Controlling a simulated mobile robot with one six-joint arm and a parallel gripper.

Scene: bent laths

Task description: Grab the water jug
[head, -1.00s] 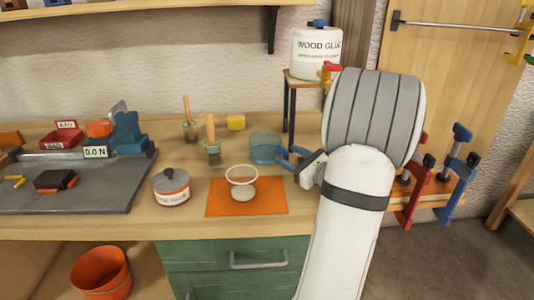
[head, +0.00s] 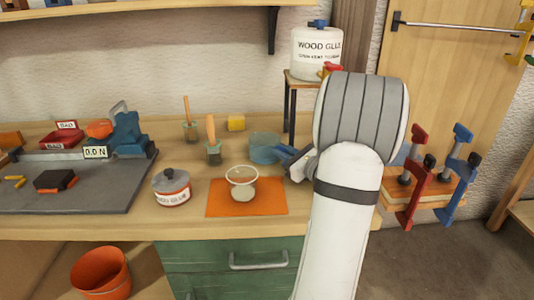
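A translucent blue-grey jug (head: 263,147) stands upright on the workbench, in front of the small stand and left of my arm. Blue parts show at its right side; I cannot tell which are its handle and which are my fingers. My gripper (head: 292,160) is at the jug's right side, partly hidden behind my own wrist. The picture does not show whether its fingers are open or closed, or whether they touch the jug.
A clear cup (head: 242,180) stands on an orange mat (head: 268,203) in front of the jug. A glue pot (head: 172,187) and brushes in jars (head: 212,145) stand to the left. A wood glue tub (head: 316,55) sits on the stand behind. Red and blue clamps (head: 455,175) are at right.

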